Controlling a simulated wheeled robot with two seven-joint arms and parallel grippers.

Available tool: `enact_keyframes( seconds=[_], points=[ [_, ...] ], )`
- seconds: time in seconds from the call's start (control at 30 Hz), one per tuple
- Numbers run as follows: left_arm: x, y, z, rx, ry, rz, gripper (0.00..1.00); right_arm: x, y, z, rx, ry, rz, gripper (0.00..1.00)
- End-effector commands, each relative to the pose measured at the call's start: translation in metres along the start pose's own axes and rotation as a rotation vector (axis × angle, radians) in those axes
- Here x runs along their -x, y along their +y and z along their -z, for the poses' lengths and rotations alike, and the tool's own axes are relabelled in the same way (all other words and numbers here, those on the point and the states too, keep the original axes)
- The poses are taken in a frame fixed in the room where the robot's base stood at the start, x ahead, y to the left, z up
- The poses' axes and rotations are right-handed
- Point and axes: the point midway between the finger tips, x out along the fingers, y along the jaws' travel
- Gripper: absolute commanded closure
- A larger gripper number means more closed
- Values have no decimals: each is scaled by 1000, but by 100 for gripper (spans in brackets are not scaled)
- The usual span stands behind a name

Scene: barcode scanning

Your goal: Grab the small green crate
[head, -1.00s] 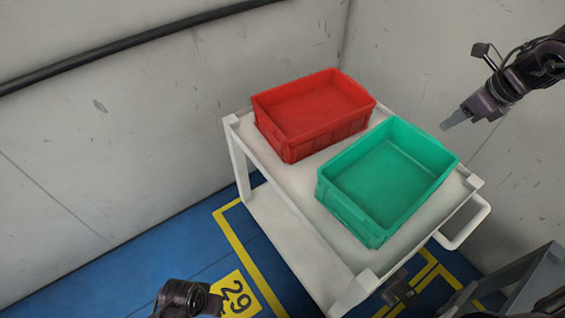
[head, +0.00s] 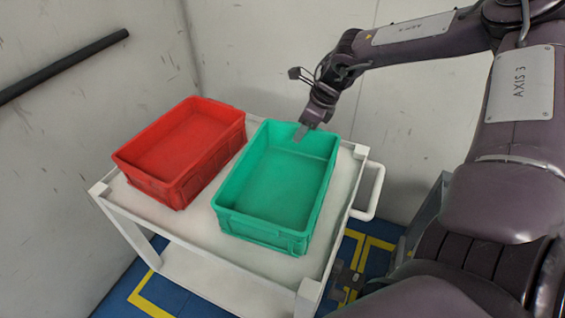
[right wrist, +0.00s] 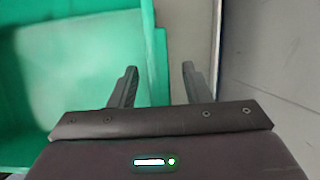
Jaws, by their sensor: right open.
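The green crate (head: 262,232) sits on the right part of a white cart, open side up and empty. My right gripper (head: 299,134) is at its far rim in the head view, pointing down with the fingers apart. In the right wrist view the crate (right wrist: 149,50) fills the left side, and its rim runs between the two open fingers of the gripper (right wrist: 158,82). I cannot tell whether either finger touches the wall.
A red crate (head: 158,189) stands close to the left of the green one on the white cart (head: 205,232). The cart's handle (head: 372,195) is at the right. Grey walls stand behind and to the left. A grey frame (head: 428,215) is at the right.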

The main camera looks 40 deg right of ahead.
Motion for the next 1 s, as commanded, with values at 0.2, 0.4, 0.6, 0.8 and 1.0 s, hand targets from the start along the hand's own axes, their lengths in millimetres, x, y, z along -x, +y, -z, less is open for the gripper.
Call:
enact_keyframes(
  seconds=[0.2, 0.4, 0.6, 0.8, 1.0],
  points=[
    [0, 0, 0, -1, 2, -1, 55, -1, 0, -1, 0, -1, 1, 56],
    [0, 0, 0, -1, 2, -1, 55, -1, 0, -1, 0, -1, 1, 79],
    [0, 0, 0, 0, 2, -1, 55, -1, 0, -1, 0, -1, 1, 100],
    [0, 0, 0, 0, 2, -1, 55, 0, 0, -2, 0, -3, 0, 100],
    [1, 0, 0, 0, 2, -1, 55, 2, 0, -2, 1, -3, 1, 100]
  ],
)
